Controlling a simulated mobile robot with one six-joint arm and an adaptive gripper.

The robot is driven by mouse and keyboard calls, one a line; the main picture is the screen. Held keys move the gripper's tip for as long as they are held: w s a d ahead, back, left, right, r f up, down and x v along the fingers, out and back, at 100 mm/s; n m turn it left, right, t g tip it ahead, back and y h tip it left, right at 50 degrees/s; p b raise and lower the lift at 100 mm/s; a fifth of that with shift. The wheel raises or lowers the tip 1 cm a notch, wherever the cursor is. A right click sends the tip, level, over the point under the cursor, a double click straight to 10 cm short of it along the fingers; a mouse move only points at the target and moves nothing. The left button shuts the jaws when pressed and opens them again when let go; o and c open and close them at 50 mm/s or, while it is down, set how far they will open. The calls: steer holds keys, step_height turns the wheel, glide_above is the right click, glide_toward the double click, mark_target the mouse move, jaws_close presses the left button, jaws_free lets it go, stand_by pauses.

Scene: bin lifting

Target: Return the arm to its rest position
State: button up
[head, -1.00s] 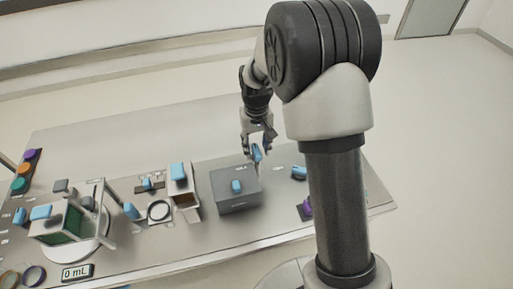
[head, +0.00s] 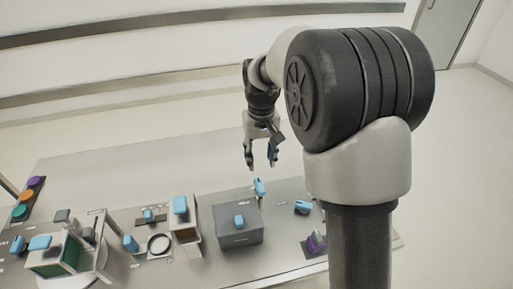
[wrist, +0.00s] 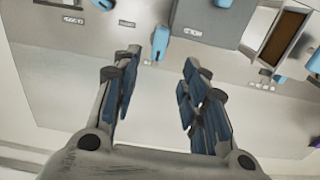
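My gripper (head: 262,164) hangs above the back part of the bench, fingers pointing down. It is open and empty, with a clear gap between its blue-padded fingers in the wrist view (wrist: 156,95). A small blue-handled item (head: 260,187) stands on the bench beside the grey box, below and apart from the gripper. In the wrist view this blue item (wrist: 160,42) lies beyond the fingertips. My arm's large dark joint covers part of the right side of the head view.
The grey bench (head: 110,172) carries a grey box (head: 240,235) with a blue handle, a white stand (head: 187,228), a black ring (head: 160,244), a purple item (head: 316,242) and colored buttons (head: 26,197). The back of the bench is clear.

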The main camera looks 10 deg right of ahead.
steer(key=s+r+t, duration=0.1)
steer(key=s+r, duration=0.6)
steer(key=s+r+t+b, duration=0.1)
steer(key=s+t+b, duration=0.1)
steer(key=s, duration=1.9)
steer(key=shift+a+r+t, duration=0.15)
steer(key=shift+r+t, duration=0.05)
steer(key=shift+t, duration=0.6)
steer(key=shift+w, duration=0.1)
